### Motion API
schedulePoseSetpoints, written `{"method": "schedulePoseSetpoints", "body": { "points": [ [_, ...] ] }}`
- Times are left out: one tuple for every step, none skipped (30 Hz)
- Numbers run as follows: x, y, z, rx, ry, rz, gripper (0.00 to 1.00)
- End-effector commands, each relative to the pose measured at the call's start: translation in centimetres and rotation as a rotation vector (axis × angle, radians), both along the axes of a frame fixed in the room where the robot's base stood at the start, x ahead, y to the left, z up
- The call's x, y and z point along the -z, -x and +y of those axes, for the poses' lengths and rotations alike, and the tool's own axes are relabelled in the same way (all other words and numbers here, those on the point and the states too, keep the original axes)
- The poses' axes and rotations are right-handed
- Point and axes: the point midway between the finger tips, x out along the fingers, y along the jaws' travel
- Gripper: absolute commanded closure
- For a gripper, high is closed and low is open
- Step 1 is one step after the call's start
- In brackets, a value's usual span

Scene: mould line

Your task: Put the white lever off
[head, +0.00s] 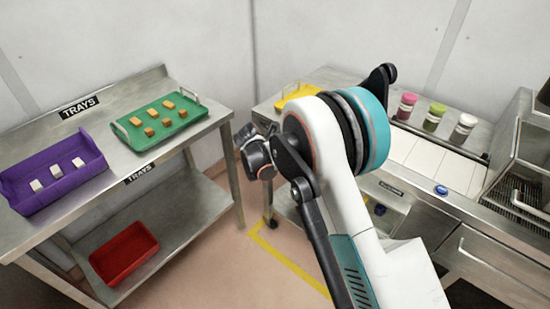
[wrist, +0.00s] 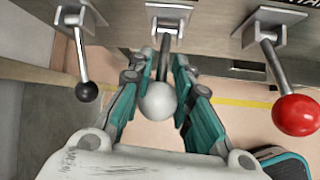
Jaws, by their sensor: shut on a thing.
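In the wrist view, the white lever (wrist: 158,98) has a white ball knob on a metal rod hanging from a bracket on a metal panel. My gripper (wrist: 165,85) has its teal fingers on both sides of the white lever and is shut on it. A black lever (wrist: 87,90) is to its left and a red lever (wrist: 296,115) to its right, both apart from the fingers. In the head view, my arm covers the levers, and the gripper's fingertips cannot be made out there.
At left, a metal table holds a purple tray (head: 52,178) and a green tray (head: 158,122) with small blocks; a red tray (head: 124,252) is on its lower shelf. At right, a counter carries jars (head: 434,117), a yellow tray (head: 298,94) and a blue button (head: 441,190).

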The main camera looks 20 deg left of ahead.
Motion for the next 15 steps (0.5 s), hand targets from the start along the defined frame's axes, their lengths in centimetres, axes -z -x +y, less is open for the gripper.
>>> {"method": "schedulePoseSetpoints", "body": {
  "points": [
    [-0.14, -0.1, 0.02, -0.001, 0.001, -0.003, 1.0],
    [-0.15, -0.11, 0.02, -0.001, 0.001, -0.003, 1.0],
    [-0.16, -0.12, 0.02, -0.001, 0.001, -0.003, 1.0],
    [-0.16, -0.12, 0.02, -0.001, 0.001, -0.003, 1.0],
    [-0.16, -0.12, 0.02, -0.001, 0.0, -0.004, 1.0],
    [-0.17, -0.13, 0.01, -0.001, 0.001, -0.003, 1.0],
    [-0.17, -0.14, 0.02, -0.001, 0.0, -0.004, 1.0],
    [-0.17, -0.14, 0.02, -0.001, 0.0, -0.004, 1.0],
    [-0.17, -0.14, 0.02, 0.0, 0.0, -0.004, 1.0],
    [-0.17, -0.14, 0.02, 0.0, 0.0, -0.004, 1.0],
    [-0.17, -0.14, 0.02, 0.0, 0.0, -0.004, 1.0],
    [-0.17, -0.15, 0.02, 0.0, 0.0, -0.004, 0.79],
    [-0.17, -0.15, 0.02, -0.001, 0.0, -0.005, 0.72],
    [-0.16, -0.14, 0.02, 0.0, 0.0, -0.004, 0.65],
    [-0.16, -0.13, 0.02, -0.001, 0.0, -0.004, 0.56]
  ]
}}
